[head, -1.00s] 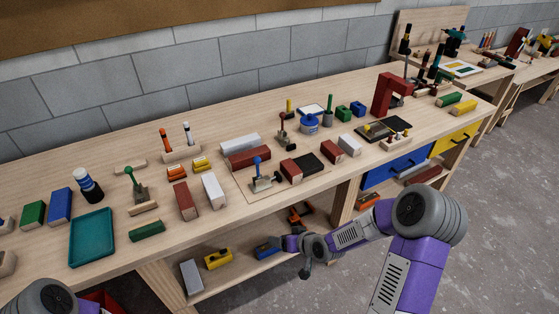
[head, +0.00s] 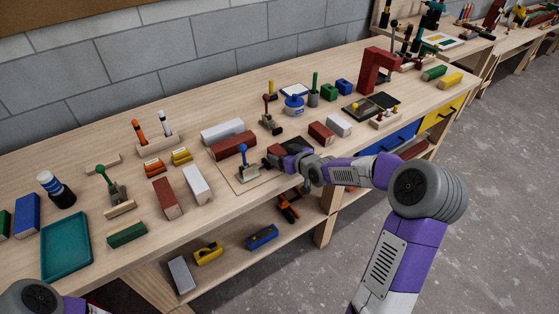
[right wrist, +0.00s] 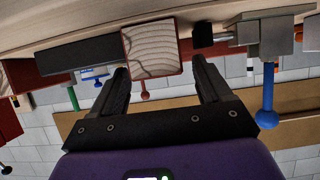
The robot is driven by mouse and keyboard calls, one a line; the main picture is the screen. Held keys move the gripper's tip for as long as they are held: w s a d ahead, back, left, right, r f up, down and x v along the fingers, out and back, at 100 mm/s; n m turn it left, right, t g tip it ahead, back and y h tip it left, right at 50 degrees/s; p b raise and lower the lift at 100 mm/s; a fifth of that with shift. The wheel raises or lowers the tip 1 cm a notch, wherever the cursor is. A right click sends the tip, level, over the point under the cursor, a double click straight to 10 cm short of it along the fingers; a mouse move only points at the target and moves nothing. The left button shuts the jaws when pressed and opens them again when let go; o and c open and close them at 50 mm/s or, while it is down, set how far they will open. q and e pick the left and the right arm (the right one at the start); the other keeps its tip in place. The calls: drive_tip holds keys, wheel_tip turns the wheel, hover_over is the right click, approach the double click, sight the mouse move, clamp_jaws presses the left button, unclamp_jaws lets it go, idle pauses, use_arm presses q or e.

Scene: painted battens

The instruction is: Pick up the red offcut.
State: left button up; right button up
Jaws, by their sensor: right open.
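The red offcut (right wrist: 152,48) shows in the right wrist view as a block with a bare wood end facing me. In the head view, its red side (head: 276,150) is mostly hidden by my right gripper. My right gripper (head: 282,163) is low over the front part of the bench. In the right wrist view its two dark fingers (right wrist: 160,68) are open, one toward each side of the offcut's end. I cannot tell whether they touch it. My left gripper is out of view.
A clamp with a blue handle (head: 243,158) stands close left of the offcut; its blue handle also shows in the wrist view (right wrist: 267,108). A dark block (right wrist: 84,55) lies on the other side. Other red blocks (head: 232,145) and a white block (head: 221,130) lie behind.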

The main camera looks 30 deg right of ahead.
drive_tip(key=shift+w, duration=0.1)
drive_tip(key=shift+c, duration=0.3)
drive_tip(key=c, duration=1)
